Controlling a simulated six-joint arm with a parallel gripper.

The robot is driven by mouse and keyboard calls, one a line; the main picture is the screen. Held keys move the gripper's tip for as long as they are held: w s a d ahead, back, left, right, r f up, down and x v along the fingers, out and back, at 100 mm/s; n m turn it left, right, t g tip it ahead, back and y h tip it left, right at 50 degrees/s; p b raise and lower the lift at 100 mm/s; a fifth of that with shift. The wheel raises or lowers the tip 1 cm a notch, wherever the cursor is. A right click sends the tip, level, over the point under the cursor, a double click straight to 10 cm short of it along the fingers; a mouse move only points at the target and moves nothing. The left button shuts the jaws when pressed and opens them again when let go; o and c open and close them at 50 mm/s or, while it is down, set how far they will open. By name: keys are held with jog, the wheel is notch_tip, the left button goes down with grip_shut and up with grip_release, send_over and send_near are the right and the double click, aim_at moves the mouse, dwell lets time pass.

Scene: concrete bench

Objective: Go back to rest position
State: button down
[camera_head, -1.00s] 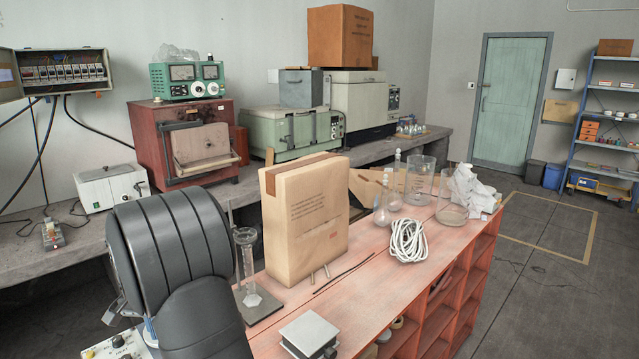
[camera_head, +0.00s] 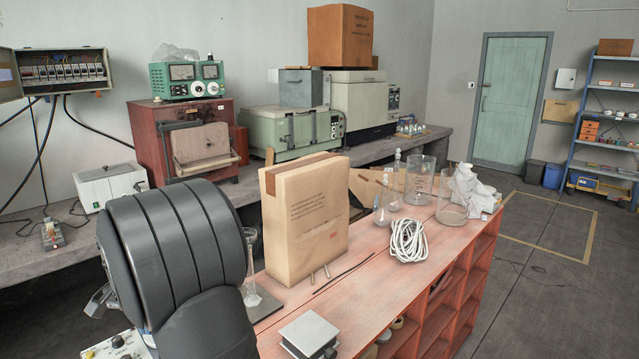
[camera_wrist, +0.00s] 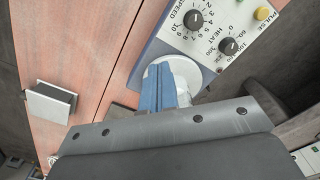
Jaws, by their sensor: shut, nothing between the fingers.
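My gripper (camera_wrist: 158,88) shows in the wrist view as blue fingers close together, in front of a dark bar with bolts. It is shut and empty. The fingers overlap the white round plate of a control unit (camera_wrist: 212,22) marked SPEED, HEAT and PULSE; I cannot tell the gap between them. In the head view my dark grey arm fills the lower left and hides the fingers. The same unit's panel (camera_head: 113,346) shows at the bottom left edge.
On the red shelf bench (camera_head: 372,306) stand a brown paper package (camera_head: 303,225), a small square-topped block (camera_head: 309,330), coiled white cable (camera_head: 408,240), a beaker (camera_head: 420,178) and a partly hidden glass cylinder (camera_head: 251,262). The floor (camera_head: 530,300) at right is clear.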

notch_tip(320, 180, up, 6)
notch_tip(320, 180, down, 10)
jog(key=shift+r, duration=0.25)
jog(key=w, duration=0.1)
jog(key=w+f, duration=0.1)
jog(key=w, duration=0.1)
jog(key=shift+w+f, duration=0.2)
jog(key=shift+w, duration=0.1)
jog(key=s, duration=0.7)
notch_tip(320, 180, up, 9)
jog(key=w+r+n, duration=0.8)
jog(key=shift+w+a+n, duration=0.15)
jog(key=shift+w+n, duration=0.25)
jog(key=c, duration=2.1)
grip_release()
